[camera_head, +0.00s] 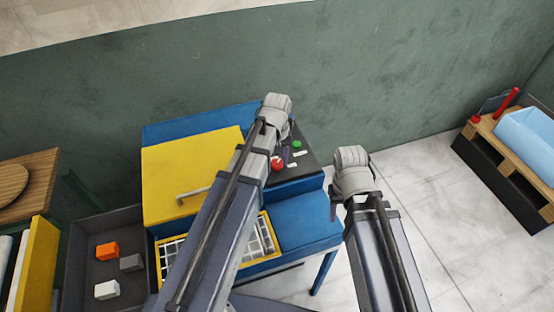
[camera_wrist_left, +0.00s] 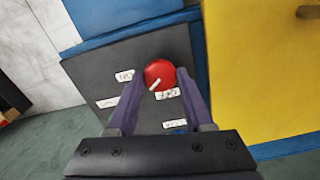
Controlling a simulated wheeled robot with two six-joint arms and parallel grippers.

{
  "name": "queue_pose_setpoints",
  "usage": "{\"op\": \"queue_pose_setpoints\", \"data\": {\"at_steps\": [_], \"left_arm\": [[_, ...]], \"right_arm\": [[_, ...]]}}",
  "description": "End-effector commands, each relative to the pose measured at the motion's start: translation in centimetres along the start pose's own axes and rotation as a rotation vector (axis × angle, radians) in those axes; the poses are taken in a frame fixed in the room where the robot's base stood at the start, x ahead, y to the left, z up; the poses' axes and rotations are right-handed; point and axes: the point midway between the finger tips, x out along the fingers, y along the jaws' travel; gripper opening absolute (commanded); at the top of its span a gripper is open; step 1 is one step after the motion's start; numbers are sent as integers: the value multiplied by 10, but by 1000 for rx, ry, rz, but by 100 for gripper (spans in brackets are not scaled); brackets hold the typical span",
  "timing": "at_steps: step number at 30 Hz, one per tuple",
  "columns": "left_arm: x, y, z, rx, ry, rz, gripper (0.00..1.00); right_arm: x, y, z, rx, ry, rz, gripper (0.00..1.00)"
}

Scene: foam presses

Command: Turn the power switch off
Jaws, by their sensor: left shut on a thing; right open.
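The power switch is a round red knob (camera_wrist_left: 160,74) with a white pointer line on a dark panel (camera_wrist_left: 95,68). The pointer points to the lower left in the left wrist view, between the ON label (camera_wrist_left: 124,76) and the OFF label (camera_wrist_left: 167,95). My left gripper (camera_wrist_left: 161,80) has a finger on either side of the knob and is shut on it. In the head view the knob (camera_head: 278,165) shows beside my left gripper (camera_head: 284,152), which partly covers the panel. My right gripper (camera_head: 337,207) is open and empty, right of the blue machine.
The blue machine (camera_head: 300,222) has a yellow lid (camera_head: 178,165) with a handle (camera_head: 193,194). A green button (camera_head: 297,146) is on the panel. A dark tray (camera_head: 88,222) with several blocks is at left. A pallet (camera_head: 530,165) with a light blue block stands at right. Floor between is clear.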

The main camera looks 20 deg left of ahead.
Motion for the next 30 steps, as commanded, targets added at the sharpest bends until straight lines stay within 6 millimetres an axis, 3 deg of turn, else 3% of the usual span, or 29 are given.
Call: {"op": "queue_pose_setpoints", "data": {"at_steps": [18,30], "left_arm": [[0,0,0,-577,0,0,0],[0,0,0,-856,0,0,0]], "right_arm": [[0,0,0,0,0,0,50],[0,0,0,0,0,0,50]]}}
